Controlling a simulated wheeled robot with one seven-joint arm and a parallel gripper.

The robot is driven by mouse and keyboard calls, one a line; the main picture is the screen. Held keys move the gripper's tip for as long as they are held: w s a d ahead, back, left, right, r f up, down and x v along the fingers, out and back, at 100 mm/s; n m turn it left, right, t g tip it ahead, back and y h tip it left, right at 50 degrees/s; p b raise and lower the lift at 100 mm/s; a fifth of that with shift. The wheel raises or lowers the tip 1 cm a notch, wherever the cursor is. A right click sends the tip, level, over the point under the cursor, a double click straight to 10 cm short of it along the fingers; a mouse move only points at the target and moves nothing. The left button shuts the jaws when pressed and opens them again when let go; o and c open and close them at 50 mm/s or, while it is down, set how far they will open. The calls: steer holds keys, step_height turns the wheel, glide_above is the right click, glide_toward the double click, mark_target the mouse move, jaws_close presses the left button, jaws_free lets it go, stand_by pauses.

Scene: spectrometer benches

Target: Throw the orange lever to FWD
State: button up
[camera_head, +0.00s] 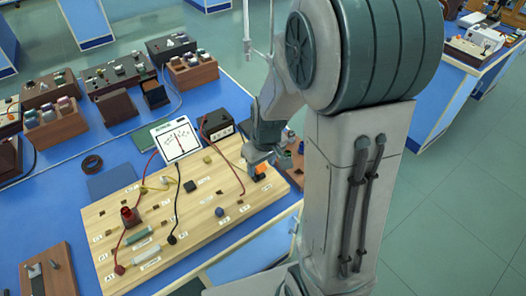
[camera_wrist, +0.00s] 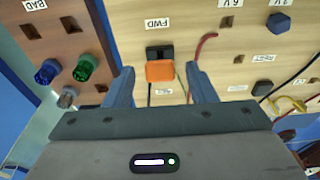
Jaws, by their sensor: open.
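The orange lever (camera_wrist: 160,71) sits between my gripper's fingers in the wrist view, in front of a dark slot on the wooden board. The FWD label (camera_wrist: 157,22) is above it in that view. The lever (camera_head: 260,169) also shows in the head view near the board's right edge, partly hidden by my gripper (camera_head: 259,157). In the wrist view my gripper (camera_wrist: 160,68) is open, with one blue-grey finger on each side of the lever and a visible gap to each. A small label below the lever is too small to read.
A red wire (camera_wrist: 196,55) runs close to the right finger. Blue, green and grey posts (camera_wrist: 84,68) stand to the left.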

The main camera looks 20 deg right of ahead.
step_height(320, 180, up, 13)
steer(key=s, duration=0.2)
steer(key=shift+d, duration=0.35)
steer(key=shift+r, duration=0.1)
